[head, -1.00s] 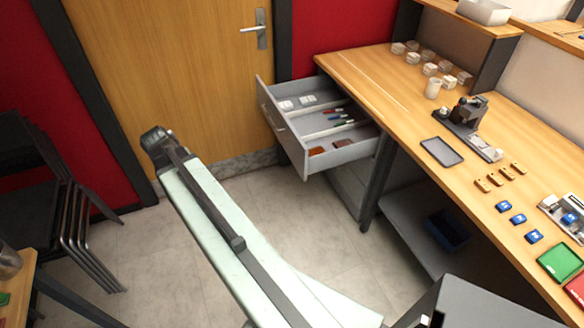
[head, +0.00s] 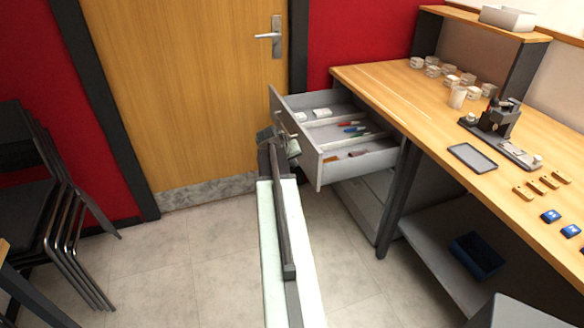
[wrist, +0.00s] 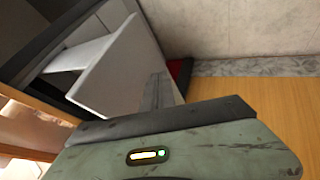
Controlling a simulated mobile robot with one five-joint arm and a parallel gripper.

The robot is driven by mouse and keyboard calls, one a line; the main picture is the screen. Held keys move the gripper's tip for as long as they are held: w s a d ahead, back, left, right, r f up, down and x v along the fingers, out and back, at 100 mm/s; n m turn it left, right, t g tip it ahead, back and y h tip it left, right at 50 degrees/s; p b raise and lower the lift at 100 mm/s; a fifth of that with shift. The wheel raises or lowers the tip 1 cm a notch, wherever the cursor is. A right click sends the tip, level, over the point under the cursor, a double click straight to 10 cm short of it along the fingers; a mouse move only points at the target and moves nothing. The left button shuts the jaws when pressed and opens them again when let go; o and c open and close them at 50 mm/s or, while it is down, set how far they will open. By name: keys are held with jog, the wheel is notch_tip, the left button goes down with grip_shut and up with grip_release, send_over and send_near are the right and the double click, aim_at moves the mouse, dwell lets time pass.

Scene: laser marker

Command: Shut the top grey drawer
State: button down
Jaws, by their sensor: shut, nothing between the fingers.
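The top grey drawer (head: 309,168) is pulled well out from under the wooden workbench. It holds white blocks, coloured pens and a brown item in divided sections. My gripper (head: 280,137) is shut and empty, at the outer side of the drawer's front panel beside its handle. It overlaps the panel in the head view, and I cannot tell whether it touches. In the wrist view my dark gripper (wrist: 157,92) points at a pale panel (wrist: 118,66), which looks like the drawer front. Part of the front and handle is hidden by my gripper.
The workbench (head: 400,100) carries white pots, a black device and a dark tray. A wooden door (head: 180,90) stands behind my arm. Stacked black chairs (head: 40,200) are at the left. A blue bin (head: 478,257) sits on the lower shelf. The floor before the drawer is clear.

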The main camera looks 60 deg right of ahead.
aim_at(309, 166)
jog(key=shift+s+d+f+b, duration=0.1)
jog(key=shift+s+d+f, duration=0.3)
jog(key=shift+d, duration=0.4)
jog(key=shift+s+d+f+b, duration=0.15)
jog(key=shift+s+d+f, duration=0.2)
jog(key=shift+d, duration=0.45)
jog(key=shift+s+d+f+b, duration=0.1)
jog(key=shift+s+d+f, duration=0.3)
jog(key=shift+d, duration=0.4)
